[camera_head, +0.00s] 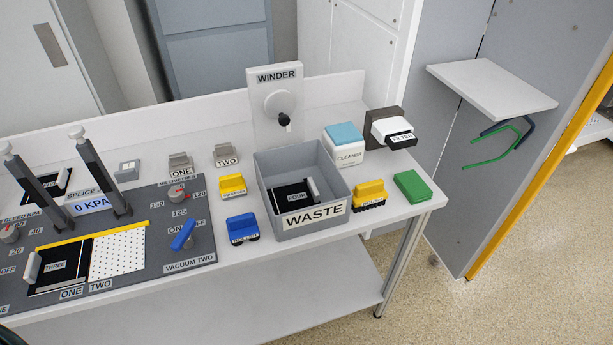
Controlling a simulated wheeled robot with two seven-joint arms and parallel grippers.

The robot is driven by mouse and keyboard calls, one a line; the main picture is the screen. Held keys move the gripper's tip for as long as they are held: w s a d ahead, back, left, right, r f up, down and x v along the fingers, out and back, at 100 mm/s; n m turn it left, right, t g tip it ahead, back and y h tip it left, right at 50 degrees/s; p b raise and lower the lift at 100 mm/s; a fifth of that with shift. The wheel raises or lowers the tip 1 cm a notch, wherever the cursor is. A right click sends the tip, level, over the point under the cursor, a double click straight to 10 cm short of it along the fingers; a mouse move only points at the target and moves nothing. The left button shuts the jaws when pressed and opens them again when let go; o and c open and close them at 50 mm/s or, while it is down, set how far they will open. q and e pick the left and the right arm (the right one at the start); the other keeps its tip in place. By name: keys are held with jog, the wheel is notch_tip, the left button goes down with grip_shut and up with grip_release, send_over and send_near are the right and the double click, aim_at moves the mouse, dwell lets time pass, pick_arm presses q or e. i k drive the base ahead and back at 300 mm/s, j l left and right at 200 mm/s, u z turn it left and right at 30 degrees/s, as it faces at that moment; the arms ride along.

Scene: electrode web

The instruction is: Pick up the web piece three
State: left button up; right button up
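Web piece three (72,262) is a black sheet with a label reading THREE. It lies flat on the grey splice board (180,262), at the left, above the label ONE. A light grey upright tab (32,267) stands at its left edge. A white perforated plate (118,257) is beside it on the right, above the label TWO. A yellow strip (90,240) runs along the back of both.
A grey WASTE bin (338,222) holds a black piece labelled FOUR (290,196). Two dark posts (103,175) rise behind piece three; a gauge (92,206) reads 0 KPA. A blue lever (184,236) stands to the right. Blue, yellow and green items lie around the bin.

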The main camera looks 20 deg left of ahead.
aim_at(60, 266)
jog(key=u, duration=2.2)
jog(key=k+l+z, duration=0.1)
jog(key=l+z, duration=0.2)
jog(key=l, duration=0.7)
